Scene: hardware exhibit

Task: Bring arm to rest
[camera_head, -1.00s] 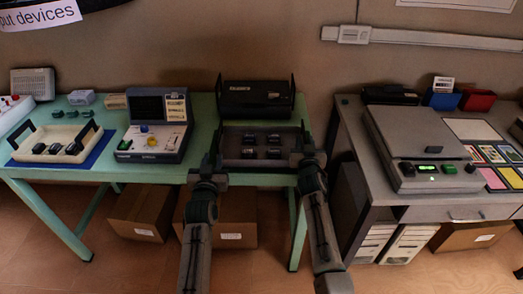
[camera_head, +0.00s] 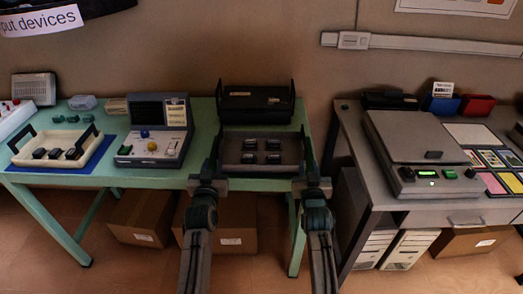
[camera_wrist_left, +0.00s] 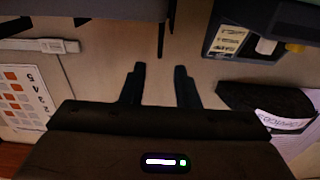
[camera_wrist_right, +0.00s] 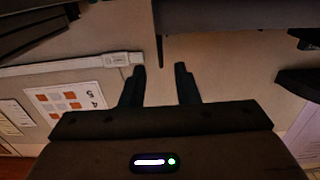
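My left gripper (camera_head: 214,150) and right gripper (camera_head: 310,152) point away from me at the left and right ends of a dark tray (camera_head: 262,169) on the green table. The tray holds several small black blocks (camera_head: 262,150). I cannot tell whether the fingers touch the tray ends. In the left wrist view the left gripper (camera_wrist_left: 160,82) has its fingers apart with nothing between them. In the right wrist view the right gripper (camera_wrist_right: 159,82) is also open and empty. Both forearms run nearly parallel in the head view.
The green table (camera_head: 205,140) also bears a console (camera_head: 155,145), a cream tray (camera_head: 88,158) on a blue mat and a black case (camera_head: 256,104). A grey table (camera_head: 385,200) with a flat device (camera_head: 415,140) stands at the right. Cardboard boxes (camera_head: 140,215) lie below.

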